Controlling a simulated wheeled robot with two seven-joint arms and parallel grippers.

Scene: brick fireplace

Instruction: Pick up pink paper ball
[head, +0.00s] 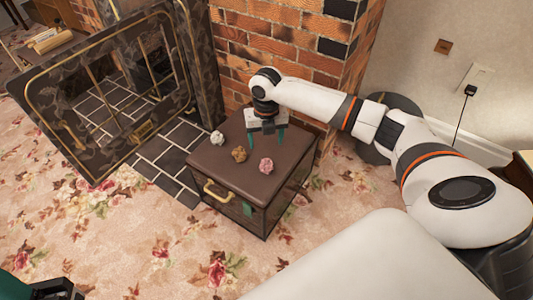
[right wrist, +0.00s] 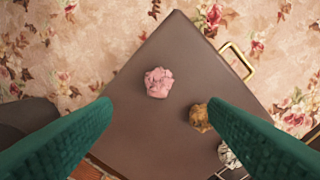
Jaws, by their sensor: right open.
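The pink paper ball (head: 266,165) lies on the brown lid of a chest (head: 218,160), toward its front right. In the right wrist view the pink ball (right wrist: 158,82) shows beyond and between the fingertips, apart from them. My right gripper (head: 266,138) is open and empty above the back part of the lid, with its green fingers pointing down. Its fingers also show in the right wrist view (right wrist: 158,108). A green and black part at the lower left of the head view may belong to my left arm; no left fingertips show.
A brown paper ball (head: 239,154) and a white paper ball (head: 217,137) lie on the lid to the left of the pink one. A brick wall (head: 280,45) stands behind the chest. A fireplace screen (head: 100,95) stands at the left. Floral carpet is clear in front.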

